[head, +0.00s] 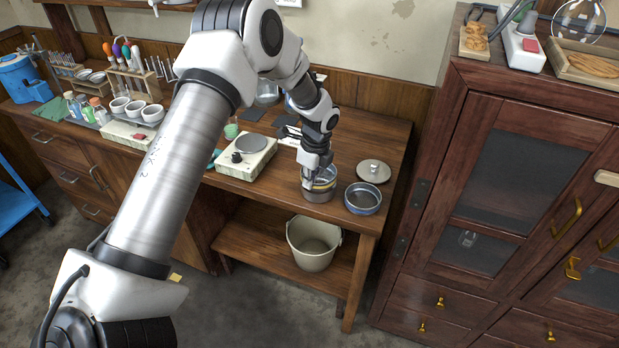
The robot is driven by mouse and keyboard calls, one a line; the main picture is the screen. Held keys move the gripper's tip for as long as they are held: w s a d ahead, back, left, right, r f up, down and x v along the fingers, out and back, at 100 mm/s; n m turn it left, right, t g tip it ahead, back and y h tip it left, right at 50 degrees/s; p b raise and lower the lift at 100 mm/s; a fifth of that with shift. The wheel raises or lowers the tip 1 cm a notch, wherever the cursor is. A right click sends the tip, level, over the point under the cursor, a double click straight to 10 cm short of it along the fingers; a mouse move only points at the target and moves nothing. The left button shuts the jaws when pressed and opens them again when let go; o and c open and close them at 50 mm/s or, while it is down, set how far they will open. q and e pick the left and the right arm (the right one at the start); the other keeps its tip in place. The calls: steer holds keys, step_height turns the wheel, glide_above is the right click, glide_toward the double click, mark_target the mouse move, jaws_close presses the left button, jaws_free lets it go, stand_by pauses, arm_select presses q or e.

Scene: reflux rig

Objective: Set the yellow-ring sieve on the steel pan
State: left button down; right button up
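The yellow-ring sieve (326,183) is near the front right of the wooden bench, directly above or on the steel pan (319,196). I cannot tell whether it is fully seated. My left gripper (311,183) points down at the sieve's left rim and hides part of it. The fingertips are too small and covered to show whether they are closed on the rim. My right gripper is out of view.
A blue-ringed round sieve (362,199) stands just right of the pan, with a round metal lid (374,171) behind it. A hotplate (246,157) is to the left. A bucket (314,244) sits on the shelf below. A tall cabinet (492,190) stands at the right.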

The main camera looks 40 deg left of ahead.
arm_select(q)
steer(key=shift+f, duration=0.25)
steer(key=shift+f, duration=0.25)
steer(key=c, duration=1.2)
jaws_free()
steer(key=shift+c, duration=0.2)
step_height(320, 180, up, 9)
steer(key=p, duration=0.8)
steer(key=shift+r, duration=0.2)
steer(key=shift+f, duration=0.2)
